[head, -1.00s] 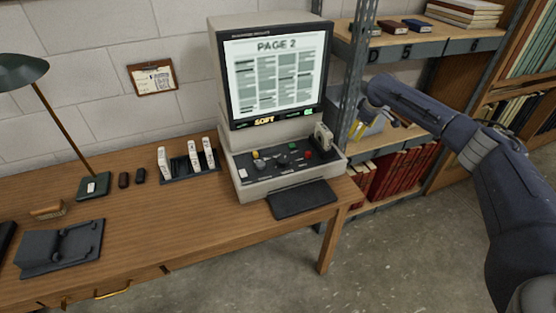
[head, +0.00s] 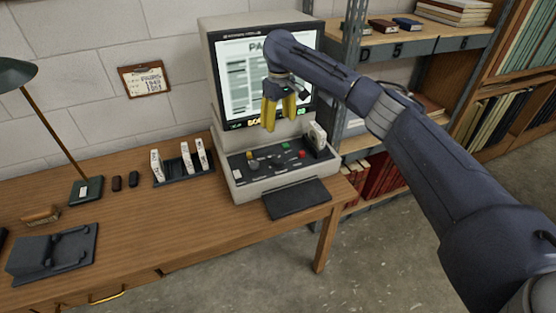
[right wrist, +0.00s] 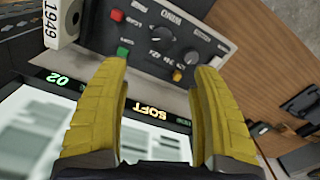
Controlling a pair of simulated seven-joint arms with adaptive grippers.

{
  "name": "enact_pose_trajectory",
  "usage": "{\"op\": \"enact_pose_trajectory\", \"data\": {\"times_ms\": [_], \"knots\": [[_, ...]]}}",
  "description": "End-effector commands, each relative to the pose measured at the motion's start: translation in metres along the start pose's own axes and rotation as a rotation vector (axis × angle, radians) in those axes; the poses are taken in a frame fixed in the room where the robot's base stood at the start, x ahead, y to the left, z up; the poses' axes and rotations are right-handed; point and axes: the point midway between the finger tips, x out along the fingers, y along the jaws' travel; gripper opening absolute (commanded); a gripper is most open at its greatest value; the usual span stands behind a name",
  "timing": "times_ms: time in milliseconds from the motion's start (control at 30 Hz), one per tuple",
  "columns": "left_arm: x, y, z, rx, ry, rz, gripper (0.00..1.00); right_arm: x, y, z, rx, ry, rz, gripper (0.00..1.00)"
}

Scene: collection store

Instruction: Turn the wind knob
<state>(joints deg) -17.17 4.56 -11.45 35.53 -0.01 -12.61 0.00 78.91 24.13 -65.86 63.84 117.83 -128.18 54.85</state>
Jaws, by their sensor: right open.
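The film reader (head: 207,70) stands on the desk with a lit page and the word SOFT on its screen strip. Its sloped control panel shows the dark wind knob (head: 277,161), with the word WIND beside it in the right wrist view, where the knob (right wrist: 162,38) is clear of the fingers. My right gripper (head: 278,126) is open and empty, its yellow fingers pointing down in front of the screen, above the panel and apart from the knob. The fingers also frame the lower screen in the right wrist view (right wrist: 160,75). My left gripper is out of view.
More boxes (head: 185,158) stand left of the reader; metal shelving (head: 352,60) rises close on the right.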

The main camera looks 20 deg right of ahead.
Motion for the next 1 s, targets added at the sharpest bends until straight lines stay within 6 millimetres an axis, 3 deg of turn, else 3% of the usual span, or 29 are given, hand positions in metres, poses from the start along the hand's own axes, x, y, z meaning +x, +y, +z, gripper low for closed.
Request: {"op": "enact_pose_trajectory", "data": {"times_ms": [267, 1000], "knots": [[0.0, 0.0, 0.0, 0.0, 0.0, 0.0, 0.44, 0.02, -0.007, -0.001, 0.0, -0.009, -0.001, 0.65], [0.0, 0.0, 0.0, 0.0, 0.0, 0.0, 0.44, 0.145, -0.006, -0.001, 0.0, -0.007, 0.0, 0.65]]}}
